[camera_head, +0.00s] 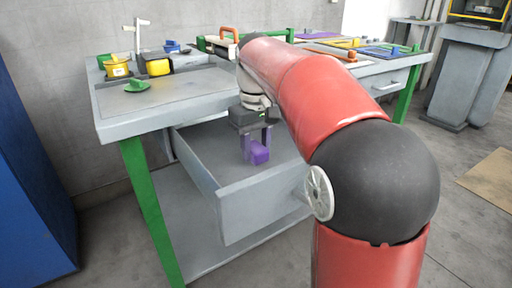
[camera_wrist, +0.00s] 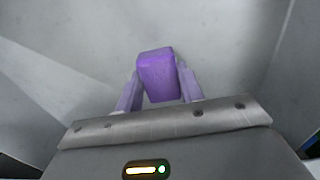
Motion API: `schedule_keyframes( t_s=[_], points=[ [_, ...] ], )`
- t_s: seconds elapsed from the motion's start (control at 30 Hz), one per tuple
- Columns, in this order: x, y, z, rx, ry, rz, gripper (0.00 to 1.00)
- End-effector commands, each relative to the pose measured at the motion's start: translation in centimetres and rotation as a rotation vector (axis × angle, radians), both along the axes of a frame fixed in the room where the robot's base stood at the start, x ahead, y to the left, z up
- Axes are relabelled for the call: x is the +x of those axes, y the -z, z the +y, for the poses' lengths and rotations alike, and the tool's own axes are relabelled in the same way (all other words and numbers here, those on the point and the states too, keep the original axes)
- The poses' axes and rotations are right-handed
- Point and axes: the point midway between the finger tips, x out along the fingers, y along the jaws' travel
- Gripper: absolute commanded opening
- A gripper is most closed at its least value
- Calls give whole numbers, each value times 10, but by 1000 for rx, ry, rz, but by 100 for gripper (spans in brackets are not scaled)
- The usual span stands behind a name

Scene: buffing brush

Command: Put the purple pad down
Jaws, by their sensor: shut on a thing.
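The purple pad (camera_head: 257,153) is a small block in my gripper (camera_head: 257,140). My gripper points down inside the open grey drawer (camera_head: 262,205) under the workbench. In the wrist view the pad (camera_wrist: 157,72) sits between the two fingers of my gripper (camera_wrist: 160,88), which are shut on it. The drawer floor (camera_wrist: 60,85) shows behind the pad as a plain grey surface. I cannot tell whether the pad touches the drawer floor.
The grey workbench (camera_head: 160,100) stands above the drawer. It bears a green piece (camera_head: 137,86), a yellow pot (camera_head: 116,68) and a box with an orange handle (camera_head: 229,34). The visible drawer floor around the pad is clear. A blue cabinet (camera_head: 30,190) stands at left.

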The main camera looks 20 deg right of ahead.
Motion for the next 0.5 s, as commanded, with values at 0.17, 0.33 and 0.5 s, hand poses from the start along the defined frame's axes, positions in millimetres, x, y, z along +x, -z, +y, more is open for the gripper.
schedule_keyframes(
  t_s=[0.17, 0.33, 0.5],
  points=[
    [0, 1, 0, 0, 0, 0, 19],
    [0, 2, 0, 0, 0, 0, 51],
    [0, 2, 0, 0, 0, 0, 59]
  ],
)
